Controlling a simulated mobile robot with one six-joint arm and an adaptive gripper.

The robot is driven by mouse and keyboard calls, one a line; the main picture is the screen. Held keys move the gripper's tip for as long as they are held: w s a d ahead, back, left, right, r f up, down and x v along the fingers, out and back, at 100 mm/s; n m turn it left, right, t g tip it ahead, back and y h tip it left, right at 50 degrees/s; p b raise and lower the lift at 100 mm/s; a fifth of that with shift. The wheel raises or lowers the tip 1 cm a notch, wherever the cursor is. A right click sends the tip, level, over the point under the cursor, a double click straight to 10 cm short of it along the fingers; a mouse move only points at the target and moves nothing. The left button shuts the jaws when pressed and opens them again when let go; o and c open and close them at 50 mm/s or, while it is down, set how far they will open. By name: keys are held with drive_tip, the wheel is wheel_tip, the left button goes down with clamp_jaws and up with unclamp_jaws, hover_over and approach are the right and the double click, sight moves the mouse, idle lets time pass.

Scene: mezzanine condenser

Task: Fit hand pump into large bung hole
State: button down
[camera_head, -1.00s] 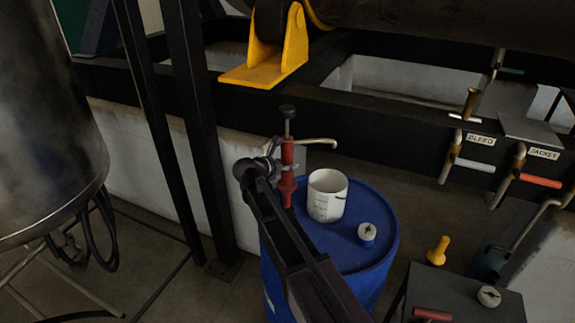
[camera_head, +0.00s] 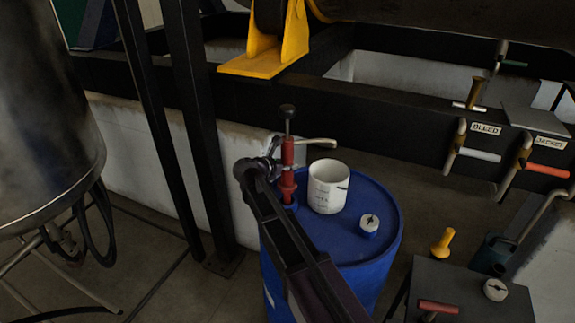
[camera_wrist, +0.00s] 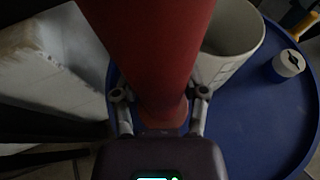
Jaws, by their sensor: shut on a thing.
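A red hand pump (camera_head: 287,178) with a dark top knob and pale spout stands upright at the back-left rim of the blue drum (camera_head: 355,256). My gripper (camera_wrist: 160,102) is shut around the pump's red body, with a finger on each side. In the head view, the pump's lower end meets a small blue raised ring on the drum top. The large bung hole is hidden at the pump's foot. I cannot tell whether the pump is seated in it or just above it.
A white beaker (camera_head: 327,187) stands on the drum, close right of the pump. A white-topped cap (camera_head: 369,224) lies farther right on the drum. Black posts (camera_head: 205,130) rise at left.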

sight(283, 109)
drive_tip(key=shift+f+b, duration=3.2)
drive_tip(key=shift+f, duration=0.2)
drive_tip(key=shift+c, duration=0.3)
unclamp_jaws()
wheel_tip(283, 109, up, 27)
drive_tip(key=p, duration=2.7)
drive_tip(key=shift+d, duration=0.15)
